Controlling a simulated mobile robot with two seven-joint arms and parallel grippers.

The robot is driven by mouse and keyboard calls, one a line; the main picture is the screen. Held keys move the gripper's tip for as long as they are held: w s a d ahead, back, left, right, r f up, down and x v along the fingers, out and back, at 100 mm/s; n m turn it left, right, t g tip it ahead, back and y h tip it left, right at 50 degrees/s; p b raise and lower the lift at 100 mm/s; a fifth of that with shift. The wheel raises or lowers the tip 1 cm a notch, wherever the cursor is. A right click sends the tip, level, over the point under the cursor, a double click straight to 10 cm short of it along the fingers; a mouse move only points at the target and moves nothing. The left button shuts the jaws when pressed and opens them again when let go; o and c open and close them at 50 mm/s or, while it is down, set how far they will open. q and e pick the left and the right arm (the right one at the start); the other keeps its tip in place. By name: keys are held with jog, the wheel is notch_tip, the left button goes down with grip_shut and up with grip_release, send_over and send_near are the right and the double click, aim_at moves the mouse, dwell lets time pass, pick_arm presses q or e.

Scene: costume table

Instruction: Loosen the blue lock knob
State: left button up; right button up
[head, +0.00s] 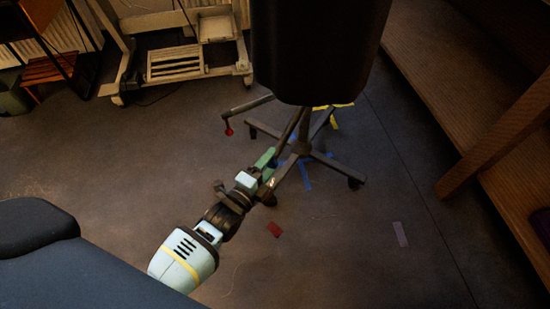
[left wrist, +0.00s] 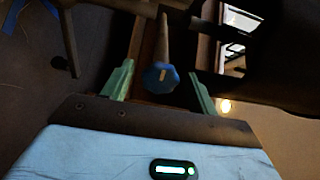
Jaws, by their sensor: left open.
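The blue lock knob (left wrist: 161,77) shows in the left wrist view, a lobed knob with a pale mark, at the end of a brown shaft. It lies between the two green fingers of my left gripper (left wrist: 162,70), with a visible gap on each side. In the head view my left gripper (head: 273,168) reaches to the pole of the dark stand (head: 301,147), below the black form (head: 318,50). I cannot make out the blue knob in the head view. My right gripper is not in view.
Blue tape (head: 305,177), a red patch (head: 274,229) and a pale strip (head: 400,234) lie on the floor. A wooden shelf (head: 470,100) stands at right, a pale wheeled frame (head: 175,62) at the back left.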

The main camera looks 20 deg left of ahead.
pick_arm(q)
jog(key=shift+w+d+f, duration=0.1)
jog(key=shift+w+d, duration=0.1)
jog(key=shift+w, duration=0.8)
jog(key=shift+w+b, duration=0.35)
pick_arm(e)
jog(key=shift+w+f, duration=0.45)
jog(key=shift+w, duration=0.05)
pick_arm(q)
jog(key=shift+c, duration=0.3)
jog(key=c, duration=0.9)
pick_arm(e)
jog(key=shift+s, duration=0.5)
